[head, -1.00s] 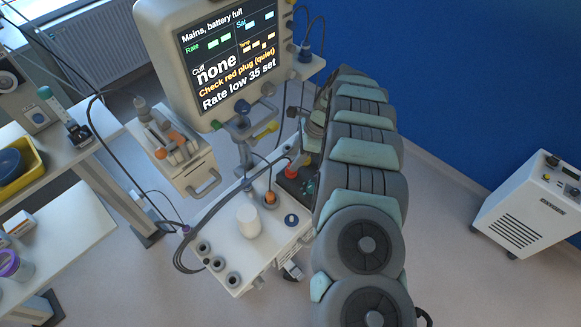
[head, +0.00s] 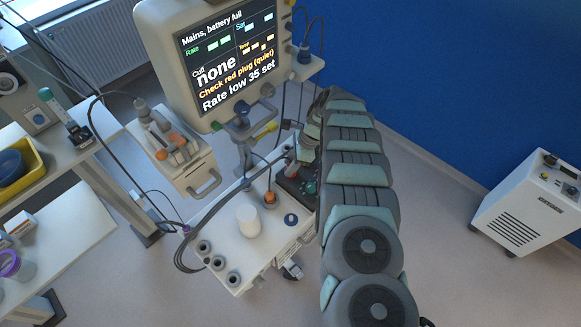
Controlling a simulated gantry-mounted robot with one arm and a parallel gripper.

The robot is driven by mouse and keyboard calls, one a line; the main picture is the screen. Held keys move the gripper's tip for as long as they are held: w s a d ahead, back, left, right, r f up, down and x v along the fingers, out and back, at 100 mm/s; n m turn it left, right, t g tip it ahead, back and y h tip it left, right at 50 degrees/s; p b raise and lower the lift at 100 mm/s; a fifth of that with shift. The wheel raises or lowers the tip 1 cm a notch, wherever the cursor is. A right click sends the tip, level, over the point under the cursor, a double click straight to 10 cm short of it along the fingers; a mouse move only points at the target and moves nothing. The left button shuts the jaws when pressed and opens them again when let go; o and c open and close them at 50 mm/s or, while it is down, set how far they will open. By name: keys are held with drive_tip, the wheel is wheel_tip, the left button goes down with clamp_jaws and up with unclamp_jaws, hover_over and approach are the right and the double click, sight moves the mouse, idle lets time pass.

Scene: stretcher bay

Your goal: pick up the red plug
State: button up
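A small reddish patch that looks like the red plug (head: 290,170) shows on the dark panel (head: 298,186) at the back right of the white cart top. Most of it is hidden, and I cannot see what it sits in. My thick grey and teal segmented arm reaches up from the bottom right. My gripper (head: 294,146) is at its far end, close above the patch. The fingers are small and partly hidden, so I cannot tell whether they are open or touching the plug. The monitor (head: 228,48) reads "Check red plug (quiet)".
The cart top (head: 225,243) carries a white cylinder (head: 248,221), an orange-based plug (head: 270,198), a blue cap (head: 291,220) and several dark sockets. Cables loop at its left. A white box unit (head: 525,205) stands right on open floor.

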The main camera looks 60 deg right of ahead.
clamp_jaws()
drive_tip(key=shift+r, duration=0.2)
idle(0.3)
drive_tip(key=shift+r, duration=0.65)
wheel_tip(320, 180, up, 18)
drive_tip(key=p, duration=0.3)
wheel_tip(320, 180, down, 12)
drive_tip(key=shift+s+f+p, duration=0.1)
drive_tip(key=shift+p, duration=0.55)
drive_tip(key=shift+f+b, duration=0.8)
drive_tip(key=shift+f, duration=1.45)
